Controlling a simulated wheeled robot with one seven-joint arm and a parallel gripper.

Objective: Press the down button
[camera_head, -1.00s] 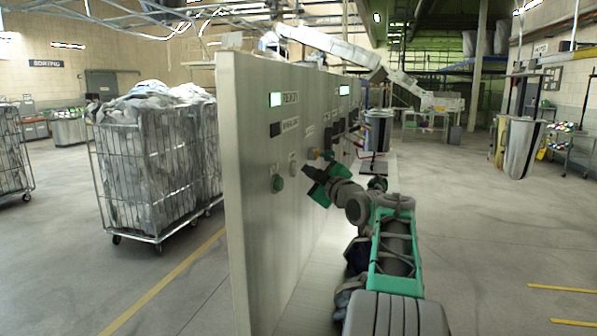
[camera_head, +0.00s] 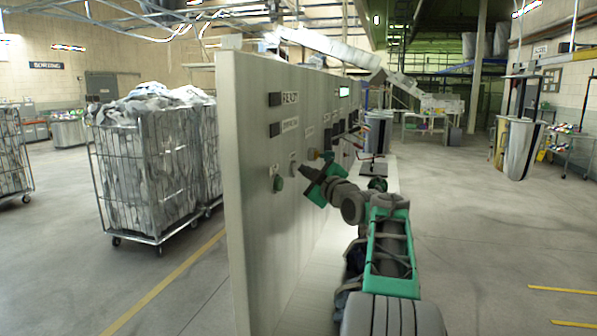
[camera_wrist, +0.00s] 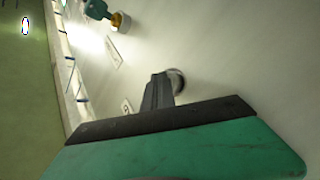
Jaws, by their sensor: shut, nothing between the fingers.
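My gripper (camera_head: 302,170) is shut and empty, its tips right at the face of the grey control panel (camera_head: 250,215). In the wrist view my gripper (camera_wrist: 158,85) overlaps the edge of a small round button (camera_wrist: 177,80) with a pale ring. Most of that button is hidden behind the fingers, and I cannot tell if they touch it. The labels are too small to tell which button is marked down.
A teal knob (camera_wrist: 97,9) on a yellow base juts from the panel near my gripper. A wire laundry cart (camera_head: 150,190) stands left of the panel.

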